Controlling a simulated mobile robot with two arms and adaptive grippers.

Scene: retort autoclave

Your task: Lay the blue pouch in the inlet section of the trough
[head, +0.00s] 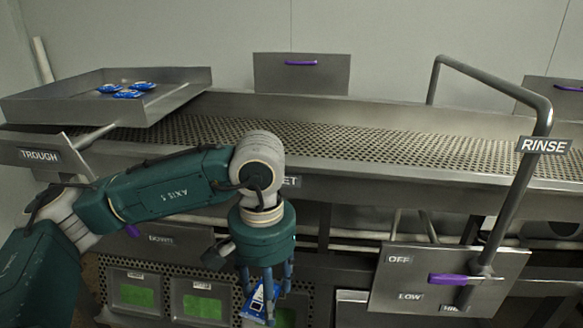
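A blue pouch (258,302) with white markings hangs at the fingers of my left gripper (267,281). The gripper points down and appears shut on the pouch, partly covering it. They are in front of the trough and below its front edge. The trough (340,140) is a long metal channel with a perforated floor, running across the picture. A label ending in "ET" (290,182) is on its front edge, its start hidden by my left arm. The trough floor I can see is bare. My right gripper is not in view.
A raised tray (165,107) at the left holds several blue pouches (127,90). A bent pipe labelled RINSE (543,146) arches over the right of the trough. A plate with a purple lever (462,279) hangs below. Green-screened panels (137,296) sit low at the left.

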